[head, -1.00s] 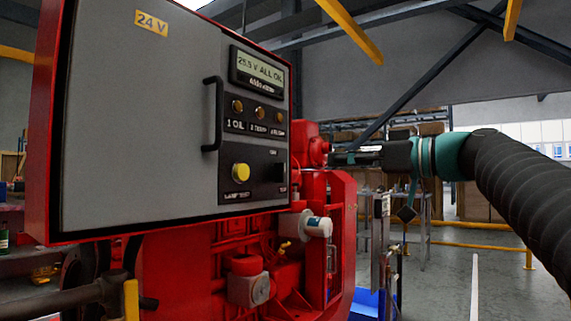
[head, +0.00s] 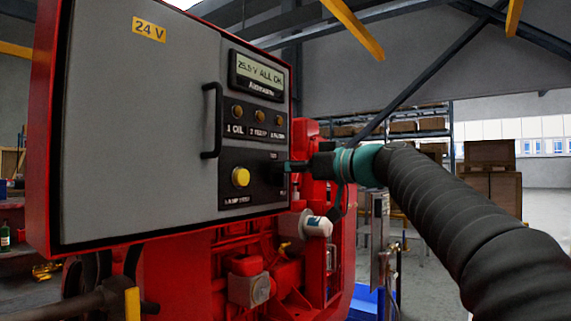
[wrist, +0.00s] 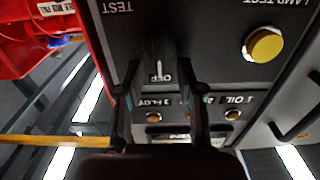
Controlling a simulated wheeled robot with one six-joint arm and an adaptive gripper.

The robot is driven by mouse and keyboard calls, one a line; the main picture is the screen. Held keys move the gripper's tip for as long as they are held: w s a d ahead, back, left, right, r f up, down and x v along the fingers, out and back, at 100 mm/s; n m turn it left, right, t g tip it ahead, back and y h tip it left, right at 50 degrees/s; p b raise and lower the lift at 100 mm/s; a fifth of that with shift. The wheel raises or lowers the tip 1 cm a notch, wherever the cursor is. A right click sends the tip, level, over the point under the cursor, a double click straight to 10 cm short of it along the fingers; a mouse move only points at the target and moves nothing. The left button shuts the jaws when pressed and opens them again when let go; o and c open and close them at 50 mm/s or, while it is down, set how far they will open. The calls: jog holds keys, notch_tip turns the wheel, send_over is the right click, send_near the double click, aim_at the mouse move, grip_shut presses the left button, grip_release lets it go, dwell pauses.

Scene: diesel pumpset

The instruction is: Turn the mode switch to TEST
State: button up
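The mode switch is a dark knob on the black lower plate of the grey control panel (head: 140,110); in the wrist view the knob (wrist: 156,48) shows upside down between the labels OFF (wrist: 160,78) and TEST (wrist: 116,7). My gripper (head: 288,167) is close in front of the switch, coming from the right. In the wrist view my gripper (wrist: 158,66) has its two fingers apart, one on each side of the knob's line. I cannot tell whether they touch it.
A yellow lamp-test button (head: 240,177) sits left of the switch. Indicator lamps (head: 258,113) and a display reading ALL OK (head: 258,72) are above. A black door handle (head: 212,120) sticks out further left. The red engine (head: 245,265) is below.

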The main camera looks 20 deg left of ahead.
jog(key=shift+w+a, duration=0.1)
jog(key=shift+a, duration=0.3)
jog(key=shift+c, duration=0.2)
grip_shut()
jog(key=shift+w+d+f+m+p, duration=0.25)
jog(key=shift+m+p, duration=0.6)
jog(key=shift+m, duration=2.1)
jog(key=shift+w+f+m+p, duration=0.4)
jog(key=shift+m+p, duration=0.5)
jog(key=shift+m, duration=2.1)
jog(key=shift+w+d+f+m+p, duration=0.25)
jog(key=shift+m+p, duration=0.6)
jog(key=shift+m, duration=2.1)
jog(key=shift+w+a+f, duration=0.1)
jog(key=shift+f, duration=0.1)
